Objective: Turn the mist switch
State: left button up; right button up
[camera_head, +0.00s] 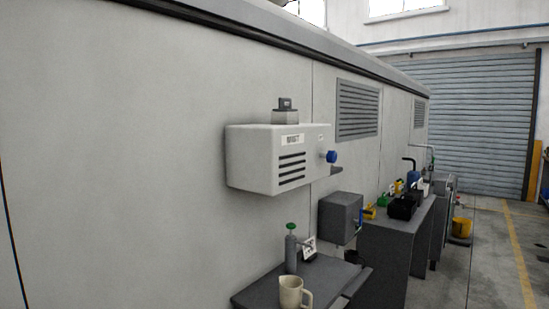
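A white wall box labelled MIST (278,158) hangs on the grey wall in the head view, with dark vent slots on its front. A blue knob (331,156) sticks out at the right end of the box. It looks like the switch, but its setting is too small to tell. A small grey block (285,111) stands on top of the box. Neither of my grippers is in view.
Below the box, a dark shelf (262,292) carries a beige mug (293,291) and a grey bottle with a green top (291,252). A grey box (340,216) and a cluttered bench (396,233) stand further along the wall. Floor at the right (487,262) is clear.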

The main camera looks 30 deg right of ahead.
aim_at(331, 156)
jog(key=z, duration=1.4)
jog(key=l, duration=0.15)
jog(key=i, duration=0.05)
